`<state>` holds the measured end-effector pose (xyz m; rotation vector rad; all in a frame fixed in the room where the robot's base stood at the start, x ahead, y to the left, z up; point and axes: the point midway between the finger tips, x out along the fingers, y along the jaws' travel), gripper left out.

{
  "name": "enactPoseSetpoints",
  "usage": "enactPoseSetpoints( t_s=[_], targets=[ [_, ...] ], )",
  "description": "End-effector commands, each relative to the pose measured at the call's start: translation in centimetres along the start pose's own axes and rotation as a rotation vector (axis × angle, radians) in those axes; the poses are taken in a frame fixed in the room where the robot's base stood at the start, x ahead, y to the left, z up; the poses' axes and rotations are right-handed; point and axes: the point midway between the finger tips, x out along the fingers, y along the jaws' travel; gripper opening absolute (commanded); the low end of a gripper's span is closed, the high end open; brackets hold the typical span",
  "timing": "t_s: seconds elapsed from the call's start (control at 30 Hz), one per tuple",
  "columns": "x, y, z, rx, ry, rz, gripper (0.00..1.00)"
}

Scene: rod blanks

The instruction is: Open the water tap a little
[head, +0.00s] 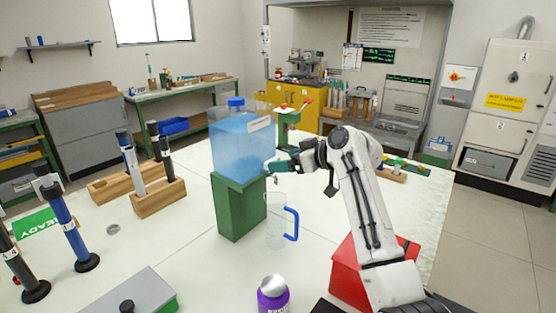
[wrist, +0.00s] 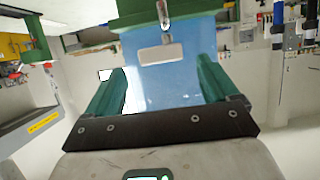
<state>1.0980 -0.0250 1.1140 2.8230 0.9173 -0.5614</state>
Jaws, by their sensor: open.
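A translucent blue water tank (head: 236,148) stands on a green stand (head: 238,208) on the white table. It fills the middle of the wrist view (wrist: 185,75), which looks upside down. A small metallic tap (wrist: 164,16) shows at the top middle there, against the green stand edge. In the head view the tap is mostly hidden by my gripper. My gripper (head: 270,167) has green fingers and is at the tank's right side. In the wrist view its fingers (wrist: 158,78) are apart, with nothing between them. A clear jug (head: 276,222) with a blue handle stands below the gripper.
A red box (head: 345,268) is beside my arm. Wooden racks with rods (head: 158,197) and black-based stands (head: 88,262) are on the left. The table between stand and racks is mostly clear.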

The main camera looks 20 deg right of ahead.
Motion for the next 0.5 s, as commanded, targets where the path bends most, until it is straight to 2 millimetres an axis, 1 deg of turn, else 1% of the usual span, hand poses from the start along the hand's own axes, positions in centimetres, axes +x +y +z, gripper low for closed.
enactPoseSetpoints(
  t_s=[0.03,0.2,0.33,0.5],
  targets=[
    [0.8,-0.1,-0.1,0.001,-0.002,-0.002,0.87],
    [2.6,0.0,0.0,0.001,-0.002,-0.001,0.87],
    [3.4,-0.1,0.0,-0.001,-0.002,-0.001,0.87],
    [3.6,-0.1,0.1,-0.001,-0.001,0.000,0.87]
  ],
)
